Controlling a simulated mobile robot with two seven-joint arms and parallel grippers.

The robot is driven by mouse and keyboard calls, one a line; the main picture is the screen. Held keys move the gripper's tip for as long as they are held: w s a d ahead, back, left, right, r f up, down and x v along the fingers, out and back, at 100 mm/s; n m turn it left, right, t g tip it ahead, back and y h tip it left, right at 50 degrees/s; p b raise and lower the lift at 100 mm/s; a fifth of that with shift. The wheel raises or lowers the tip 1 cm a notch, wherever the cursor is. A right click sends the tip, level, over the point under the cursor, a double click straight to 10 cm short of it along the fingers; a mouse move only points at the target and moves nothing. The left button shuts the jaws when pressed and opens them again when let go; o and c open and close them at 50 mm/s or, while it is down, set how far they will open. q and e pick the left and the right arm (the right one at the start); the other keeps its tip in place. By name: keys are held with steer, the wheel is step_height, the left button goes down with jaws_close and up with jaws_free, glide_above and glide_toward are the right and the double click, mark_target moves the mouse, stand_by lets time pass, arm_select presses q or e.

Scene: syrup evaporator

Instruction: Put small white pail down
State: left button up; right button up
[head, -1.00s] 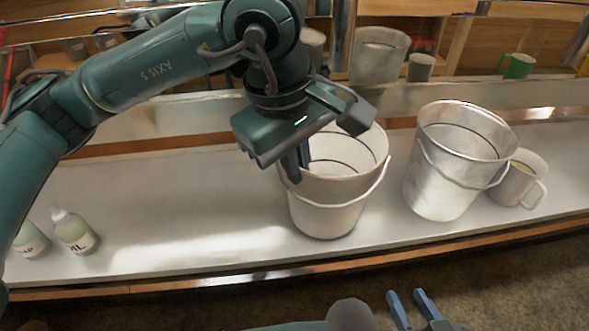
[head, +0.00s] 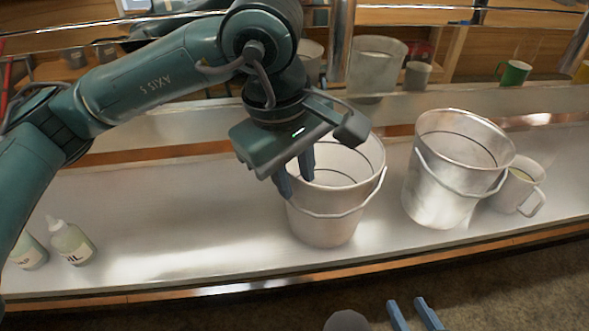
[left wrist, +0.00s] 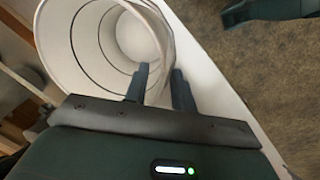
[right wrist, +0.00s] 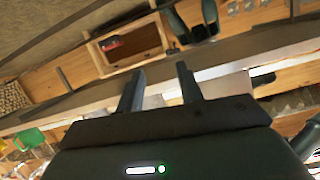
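The small white pail (head: 325,225) stands upright on the long pale counter (head: 180,215), in the middle of the head view, and looks empty. My left gripper (head: 294,174) is at its left rim with the fingers spread, one inside the pail and one outside. The left wrist view shows the pail (left wrist: 88,45) from above, its wall passing between the open fingers (left wrist: 160,88). My right gripper (head: 413,314) is open and empty, low in front of the counter; its spread fingers (right wrist: 160,88) show in the right wrist view.
Two labelled bottles (head: 70,243) stand at the left end. A shelf behind holds a green mug (head: 514,73) and other containers. The counter between bottles and pail is clear.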

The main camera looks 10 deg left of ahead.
arm_select(q)
step_height(320, 180, up, 12)
steer(key=s+a, duration=0.1)
steer(key=shift+s+a+p, duration=0.2)
steer(key=shift+s+p, duration=0.1)
steer(key=shift+p, duration=0.15)
arm_select(e)
steer(key=shift+w+a+f, duration=0.15)
steer(key=shift+w+a, duration=0.15)
steer(key=shift+w, duration=0.05)
